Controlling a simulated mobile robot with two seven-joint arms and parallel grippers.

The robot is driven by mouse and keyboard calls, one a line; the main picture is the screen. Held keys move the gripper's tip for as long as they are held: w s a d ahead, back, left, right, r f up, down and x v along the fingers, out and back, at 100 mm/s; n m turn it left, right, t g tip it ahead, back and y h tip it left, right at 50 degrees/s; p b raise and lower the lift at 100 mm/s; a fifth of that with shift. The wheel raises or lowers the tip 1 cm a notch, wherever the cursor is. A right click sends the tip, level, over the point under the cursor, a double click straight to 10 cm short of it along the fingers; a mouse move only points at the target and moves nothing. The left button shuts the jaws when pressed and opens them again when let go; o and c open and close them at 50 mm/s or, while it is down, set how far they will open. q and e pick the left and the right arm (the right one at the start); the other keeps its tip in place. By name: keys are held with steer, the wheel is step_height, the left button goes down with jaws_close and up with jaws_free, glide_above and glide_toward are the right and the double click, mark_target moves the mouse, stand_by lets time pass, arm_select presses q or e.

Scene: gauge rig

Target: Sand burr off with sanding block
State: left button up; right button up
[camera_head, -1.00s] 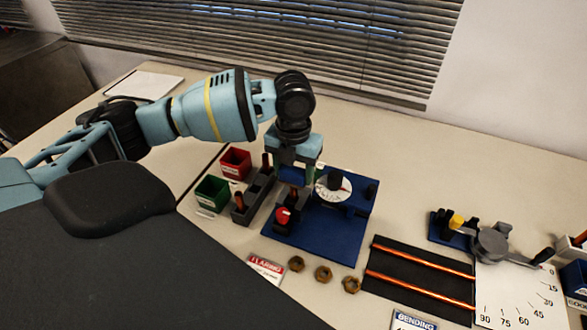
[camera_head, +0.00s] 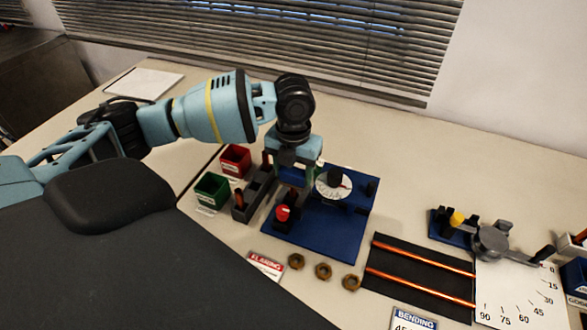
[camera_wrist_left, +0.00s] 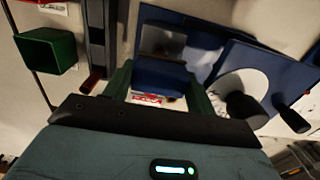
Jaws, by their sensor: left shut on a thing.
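My left gripper (camera_head: 293,178) points down over the left part of the blue base plate (camera_head: 325,236). In the left wrist view its two green fingers (camera_wrist_left: 160,88) are shut on a dark blue block (camera_wrist_left: 160,75), which looks like the sanding block. The block is held just above or against the rig; I cannot tell whether it touches. A dark post with a red top (camera_head: 283,213) stands in front of the gripper. The burr is too small or hidden to make out. My right gripper is not in view.
A white dial (camera_head: 327,192) stands on the plate, right of the gripper. A red bin (camera_head: 236,160), a green bin (camera_head: 212,190) and a grey rack (camera_head: 250,205) stand left. Three brass nuts (camera_head: 323,271) and a black mat (camera_head: 415,295) with copper rods lie in front.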

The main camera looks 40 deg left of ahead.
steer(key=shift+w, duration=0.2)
arm_select(q)
steer(key=shift+a, duration=0.2)
steer(key=shift+s+a+p, duration=0.2)
steer(key=shift+a+p, duration=0.1)
steer(key=shift+a, duration=0.3)
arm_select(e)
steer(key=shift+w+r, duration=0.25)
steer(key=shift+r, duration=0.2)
arm_select(q)
steer(key=shift+d, duration=0.15)
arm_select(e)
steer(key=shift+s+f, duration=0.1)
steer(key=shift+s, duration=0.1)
arm_select(q)
steer(key=shift+w+d, duration=0.1)
steer(key=shift+d, duration=0.2)
steer(key=shift+w+d+p, duration=0.2)
steer(key=shift+d+p, duration=0.15)
steer(key=shift+d, duration=0.55)
steer(key=shift+d+f, duration=0.1)
steer(key=shift+d, duration=0.15)
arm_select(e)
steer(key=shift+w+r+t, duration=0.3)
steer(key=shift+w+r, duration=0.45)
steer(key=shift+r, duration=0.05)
arm_select(q)
steer(key=shift+a, duration=0.15)
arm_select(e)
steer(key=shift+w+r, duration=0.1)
